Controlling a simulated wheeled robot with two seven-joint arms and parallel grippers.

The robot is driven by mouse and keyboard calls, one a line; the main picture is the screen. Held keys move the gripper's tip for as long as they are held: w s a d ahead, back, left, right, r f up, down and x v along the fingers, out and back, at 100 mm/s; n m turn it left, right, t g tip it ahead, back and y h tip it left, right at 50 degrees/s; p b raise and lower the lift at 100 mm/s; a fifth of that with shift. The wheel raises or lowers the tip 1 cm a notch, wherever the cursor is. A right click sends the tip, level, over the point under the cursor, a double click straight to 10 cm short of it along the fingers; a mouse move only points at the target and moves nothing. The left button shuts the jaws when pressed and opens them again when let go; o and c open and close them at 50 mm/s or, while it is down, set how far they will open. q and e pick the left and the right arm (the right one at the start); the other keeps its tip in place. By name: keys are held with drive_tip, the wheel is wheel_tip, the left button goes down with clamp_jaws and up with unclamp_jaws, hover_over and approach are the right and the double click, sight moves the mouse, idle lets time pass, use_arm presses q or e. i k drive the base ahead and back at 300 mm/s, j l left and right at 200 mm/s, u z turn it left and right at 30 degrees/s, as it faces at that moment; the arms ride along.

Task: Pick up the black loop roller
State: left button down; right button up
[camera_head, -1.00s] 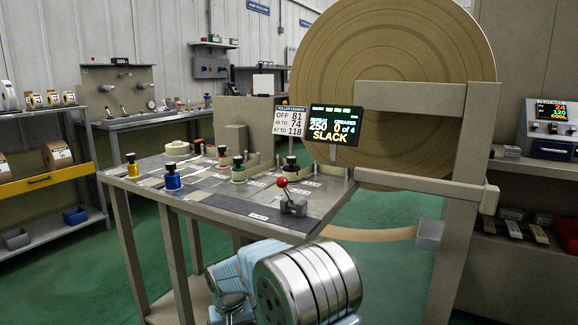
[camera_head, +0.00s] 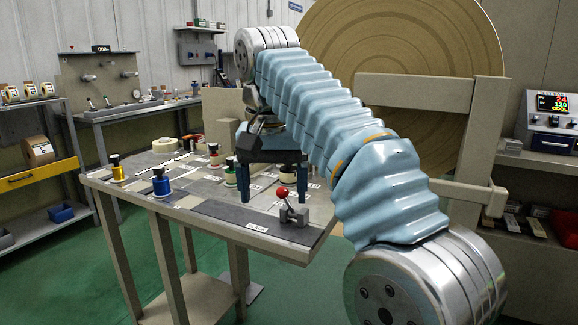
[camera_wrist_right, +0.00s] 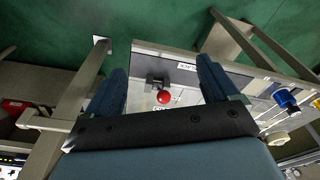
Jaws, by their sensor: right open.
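I cannot pick out the black loop roller now. My right arm and gripper cover the right rear of the table, where a black-knobbed roller stood in the earlier head view. My right gripper (camera_head: 273,196) points down over the right part of the table (camera_head: 222,210), with its two blue fingers apart and nothing between them. In the right wrist view the open fingers (camera_wrist_right: 160,70) frame the red-ball lever (camera_wrist_right: 163,97), which lies below them. The lever (camera_head: 290,210) stands at the table's front right in the head view. My left gripper is not in view.
Black-knobbed rollers stand left of my right gripper: yellow (camera_head: 118,170), blue (camera_head: 160,182), red (camera_head: 215,157) and green (camera_head: 231,174). A pale tape ring (camera_head: 166,145) lies at the table's back. A big brown disc (camera_head: 420,40) and beige frame (camera_head: 470,150) stand on the right.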

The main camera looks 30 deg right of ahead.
sight(288, 169)
drive_tip(key=i+l, duration=1)
drive_tip(key=k+l+u, duration=0.25)
